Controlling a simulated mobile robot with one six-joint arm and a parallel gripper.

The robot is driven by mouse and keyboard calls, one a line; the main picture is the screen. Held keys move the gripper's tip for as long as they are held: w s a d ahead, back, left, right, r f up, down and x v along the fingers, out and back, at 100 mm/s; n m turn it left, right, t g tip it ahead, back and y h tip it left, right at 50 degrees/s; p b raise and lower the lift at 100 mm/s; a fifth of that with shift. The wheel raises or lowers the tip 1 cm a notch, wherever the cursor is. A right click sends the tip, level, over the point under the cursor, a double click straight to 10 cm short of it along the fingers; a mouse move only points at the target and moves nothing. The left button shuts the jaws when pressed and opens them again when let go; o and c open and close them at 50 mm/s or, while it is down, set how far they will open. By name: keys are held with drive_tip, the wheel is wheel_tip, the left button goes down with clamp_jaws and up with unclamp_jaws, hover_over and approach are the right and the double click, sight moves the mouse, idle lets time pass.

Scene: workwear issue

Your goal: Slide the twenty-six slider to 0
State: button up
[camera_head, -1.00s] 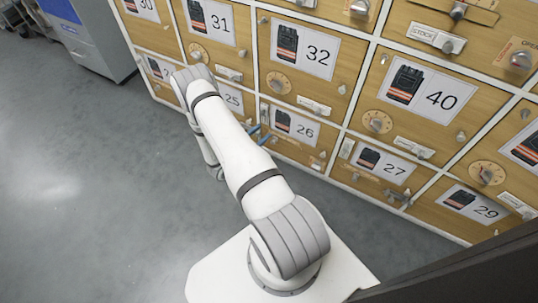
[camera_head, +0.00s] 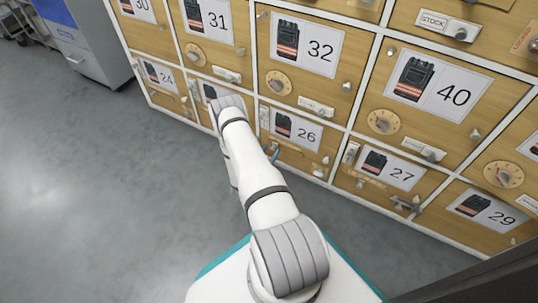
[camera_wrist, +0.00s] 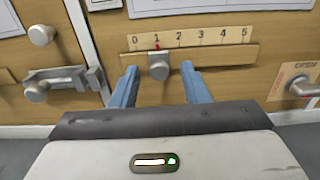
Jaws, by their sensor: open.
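The slider knob (camera_wrist: 158,68) is a grey block with a round knob on a wooden rail below a printed scale (camera_wrist: 195,38) running from 0 to 5. Its red pointer stands at 1, right of the 0. My gripper (camera_wrist: 160,72) is open, with one blue finger on each side of the knob and a gap to both. The slider's compartment number is not readable in the wrist view. In the head view the label 26 (camera_head: 297,131) is on a lower door; a blue finger shows just below it, and my arm hides most of the gripper.
In the wrist view, a sliding bolt (camera_wrist: 62,82) and a round knob (camera_wrist: 41,35) are at left. A lever on an OPEN plate (camera_wrist: 300,86) is at right. Door 27 (camera_head: 388,170) is right of 26. Grey floor (camera_head: 90,200) is clear at left.

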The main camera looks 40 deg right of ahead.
drive_tip(key=shift+d, duration=0.15)
drive_tip(key=shift+c, duration=0.3)
clamp_jaws()
